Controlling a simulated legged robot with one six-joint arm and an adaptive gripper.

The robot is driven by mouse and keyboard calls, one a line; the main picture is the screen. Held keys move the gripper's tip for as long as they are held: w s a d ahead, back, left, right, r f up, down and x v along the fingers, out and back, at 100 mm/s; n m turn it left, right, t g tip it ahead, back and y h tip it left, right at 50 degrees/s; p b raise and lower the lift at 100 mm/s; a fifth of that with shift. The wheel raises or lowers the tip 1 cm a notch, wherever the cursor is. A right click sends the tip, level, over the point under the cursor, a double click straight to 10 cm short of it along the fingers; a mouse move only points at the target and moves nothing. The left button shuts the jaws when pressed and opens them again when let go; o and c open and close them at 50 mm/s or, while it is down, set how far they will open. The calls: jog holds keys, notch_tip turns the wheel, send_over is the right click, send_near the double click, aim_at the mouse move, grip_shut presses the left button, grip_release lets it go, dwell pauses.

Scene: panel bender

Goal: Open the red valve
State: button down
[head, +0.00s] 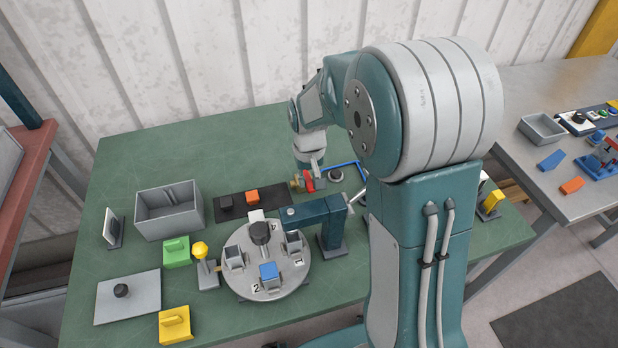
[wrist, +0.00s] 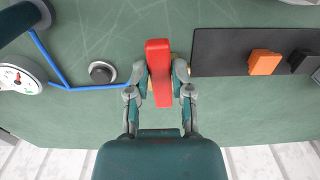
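The red valve (wrist: 160,65) shows in the wrist view as a long red lever handle, close to upright in the picture and tilted slightly. In the head view the red valve (head: 308,182) sits beside a brass fitting (head: 295,184), near the blue pipe. My gripper (wrist: 160,76) has one finger on each side of the handle, with hardly any gap, and seems closed on it. In the head view my gripper (head: 316,166) reaches down at the valve, and its fingers partly hide it. The valve body under the handle is hidden in the wrist view.
A blue pipe (wrist: 100,87) runs beside a round grey knob (wrist: 102,72) to a gauge (wrist: 20,80). A dark plate (head: 228,203) with orange and black blocks lies beside the valve. A round turntable (head: 268,287) and teal post (head: 328,238) stand in front.

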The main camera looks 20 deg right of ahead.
jog(key=shift+a, duration=0.2)
jog(key=shift+d, duration=0.2)
jog(key=n, duration=0.2)
jog(key=d+n, duration=0.1)
jog(key=n, duration=0.1)
jog(key=shift+w+d+f, duration=0.1)
jog(key=shift+d, duration=0.1)
jog(key=n, duration=0.2)
jog(key=w+d+n, duration=0.1)
jog(key=n, duration=0.1)
jog(key=shift+d+n, duration=0.2)
jog(key=shift+n, duration=0.2)
jog(key=n, duration=0.2)
jog(key=w+d+n, duration=0.1)
jog(key=n, duration=0.1)
jog(key=shift+w+n, duration=0.15)
jog(key=shift+n, duration=0.15)
jog(key=shift+w+d+n, duration=0.1)
jog(key=shift+w+n, duration=0.35)
jog(key=shift+n, duration=0.65)
jog(key=shift+w+d+n, duration=0.1)
jog(key=shift+w+n, duration=0.3)
jog(key=shift+n, duration=0.7)
